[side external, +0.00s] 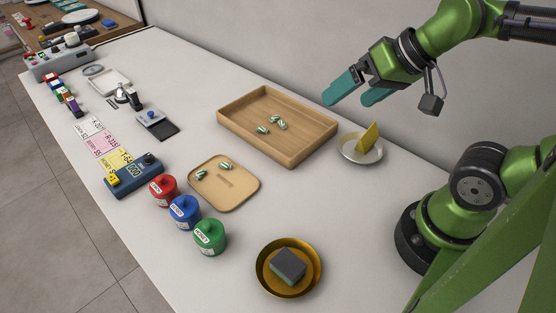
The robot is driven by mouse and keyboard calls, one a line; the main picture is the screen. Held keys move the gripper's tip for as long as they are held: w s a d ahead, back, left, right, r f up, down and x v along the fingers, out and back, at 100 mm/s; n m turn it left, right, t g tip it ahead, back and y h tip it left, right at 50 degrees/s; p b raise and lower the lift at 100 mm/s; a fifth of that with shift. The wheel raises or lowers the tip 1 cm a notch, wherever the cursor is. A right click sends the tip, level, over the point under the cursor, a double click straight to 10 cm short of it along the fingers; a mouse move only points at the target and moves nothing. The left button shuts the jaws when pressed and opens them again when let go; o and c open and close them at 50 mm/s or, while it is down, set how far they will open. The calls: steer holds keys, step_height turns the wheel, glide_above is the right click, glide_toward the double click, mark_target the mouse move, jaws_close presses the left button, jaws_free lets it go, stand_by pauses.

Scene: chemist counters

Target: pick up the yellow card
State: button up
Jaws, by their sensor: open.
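The yellow card (116,160) lies flat on the white counter at the left, with printed text on it. It is the nearest in a row with a pink card (103,143) and a white card (90,127). A blue device (132,180) sits at its near edge. My gripper (347,101) is open and empty, with teal fingers. It is in the air above the back right of the wooden tray, far to the right of the yellow card.
The wooden tray (232,123) and a tan board (240,197) hold green-striped pieces. Red (163,190), blue (184,212) and green (210,238) jars stand in front.

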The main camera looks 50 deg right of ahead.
steer(key=shift+c, duration=0.3)
steer(key=shift+c, duration=0.7)
steer(key=n+g+h, duration=0.3)
steer(key=g+h, duration=0.2)
steer(key=g, duration=0.7)
glide_toward(370, 137)
steer(key=x, duration=0.4)
steer(key=shift+s+a, duration=0.15)
steer(key=shift+x, duration=2.65)
